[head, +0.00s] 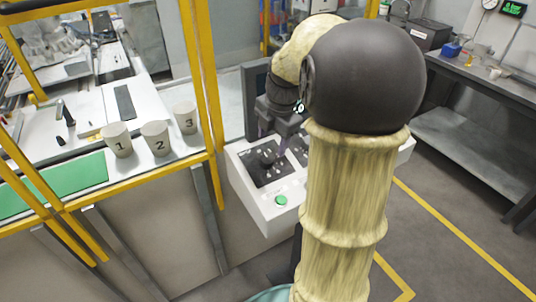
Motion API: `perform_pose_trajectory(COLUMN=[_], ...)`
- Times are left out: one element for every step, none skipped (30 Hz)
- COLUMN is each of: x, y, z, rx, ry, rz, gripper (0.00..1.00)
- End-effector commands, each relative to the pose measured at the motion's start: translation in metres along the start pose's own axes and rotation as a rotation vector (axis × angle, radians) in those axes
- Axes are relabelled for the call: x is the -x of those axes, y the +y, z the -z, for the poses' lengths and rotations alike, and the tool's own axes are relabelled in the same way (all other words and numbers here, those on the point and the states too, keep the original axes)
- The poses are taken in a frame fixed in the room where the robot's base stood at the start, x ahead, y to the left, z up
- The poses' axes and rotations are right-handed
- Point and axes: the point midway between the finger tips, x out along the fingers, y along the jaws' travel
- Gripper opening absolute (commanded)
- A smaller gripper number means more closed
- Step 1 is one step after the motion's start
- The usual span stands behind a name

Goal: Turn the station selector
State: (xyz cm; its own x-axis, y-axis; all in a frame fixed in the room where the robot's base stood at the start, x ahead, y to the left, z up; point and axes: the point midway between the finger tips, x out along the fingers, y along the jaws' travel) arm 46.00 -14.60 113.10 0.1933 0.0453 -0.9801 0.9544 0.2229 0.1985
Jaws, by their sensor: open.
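A white control console (277,218) stands in the middle of the head view. Its sloped top carries a black panel (259,178) with a dark raised knob (267,158) and several small light-marked controls. I cannot tell for sure from this view whether that knob is the station selector. A green button (281,200) sits on the console's front edge. My gripper (278,138) is open and points down above the back of the panel, close to the knob. Whether it touches anything is not clear. My arm hides the console's right part.
White cups numbered 1, 2 (156,139) and 3 stand on the bench left of the console. Yellow frame posts (203,80) stand between bench and console. A dark monitor (255,98) rises behind the console. A metal workbench (470,75) is at right, with open floor before it.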

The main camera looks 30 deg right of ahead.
Motion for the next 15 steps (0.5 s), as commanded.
perform_pose_trajectory(x=[-0.010,-0.016,-0.023,-0.028,-0.033,-0.040,-0.045,-0.049,-0.054,-0.057,-0.060,-0.063,-0.064,-0.066,-0.067], y=[0.000,0.000,0.000,0.000,0.001,0.000,0.001,0.001,0.001,0.001,0.001,0.001,0.001,0.001,0.001], z=[0.001,0.002,0.002,0.002,0.002,0.003,0.003,0.003,0.003,0.003,0.003,0.003,0.003,0.003,0.003], rx=[0.002,0.003,0.004,0.004,0.005,0.006,0.006,0.006,0.006,0.006,0.006,0.006,0.005,0.005,0.005], ry=[0.003,0.004,0.004,0.003,0.003,0.004,0.003,0.004,0.003,0.003,0.003,0.002,0.001,0.001,0.001], rz=[0.003,0.004,0.004,0.004,0.003,0.004,0.003,0.003,0.002,0.002,0.002,0.001,0.001,0.001,0.001], gripper=[0.59,0.59,0.59,0.59,0.59,0.59,0.59,0.59,0.59,0.59,0.59,0.59,0.59,0.59,0.59])
